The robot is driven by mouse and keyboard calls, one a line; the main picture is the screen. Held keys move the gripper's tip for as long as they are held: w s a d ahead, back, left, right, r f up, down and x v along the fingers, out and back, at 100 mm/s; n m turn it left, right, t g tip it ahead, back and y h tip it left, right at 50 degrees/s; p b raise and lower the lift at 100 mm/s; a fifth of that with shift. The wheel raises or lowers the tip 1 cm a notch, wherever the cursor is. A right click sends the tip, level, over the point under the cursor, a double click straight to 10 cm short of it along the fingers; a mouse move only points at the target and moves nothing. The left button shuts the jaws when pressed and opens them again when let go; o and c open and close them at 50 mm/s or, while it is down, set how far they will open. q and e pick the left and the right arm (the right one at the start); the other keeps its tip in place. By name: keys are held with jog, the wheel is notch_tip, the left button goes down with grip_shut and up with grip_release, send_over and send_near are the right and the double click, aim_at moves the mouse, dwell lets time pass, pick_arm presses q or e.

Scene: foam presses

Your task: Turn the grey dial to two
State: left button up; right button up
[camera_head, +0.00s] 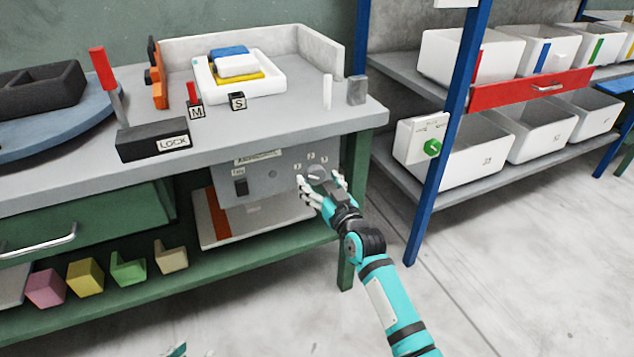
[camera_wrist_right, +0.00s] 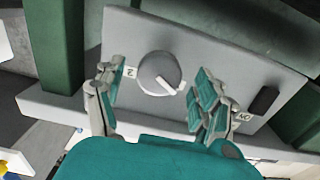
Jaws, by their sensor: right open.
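The grey dial (camera_head: 317,172) is a round knob on the front of a grey panel (camera_head: 262,184) under the bench, with small number labels around its top. In the right wrist view the dial (camera_wrist_right: 158,70) carries a white pointer mark toward its lower right. My right gripper (camera_head: 322,187) is at the dial, open. In the wrist view its fingers (camera_wrist_right: 154,80) stand either side of the dial with gaps.
A black switch (camera_head: 240,187) is left of the dial on the panel. The green bench leg (camera_head: 355,185) stands close to its right. A blue rack post (camera_head: 437,150) and a white box with a green knob (camera_head: 421,140) stand farther right. Open floor lies in front.

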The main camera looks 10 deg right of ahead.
pick_arm(q)
jog(key=shift+w+d+r+t, duration=0.25)
jog(key=shift+w+r+t, duration=0.15)
jog(key=shift+w+r, duration=0.1)
jog(key=shift+w+d+r+t, duration=0.2)
jog(key=shift+w+r+t, duration=0.2)
jog(key=shift+w+r, duration=0.1)
pick_arm(e)
jog(key=shift+x, duration=0.95)
jog(key=shift+c, duration=0.2)
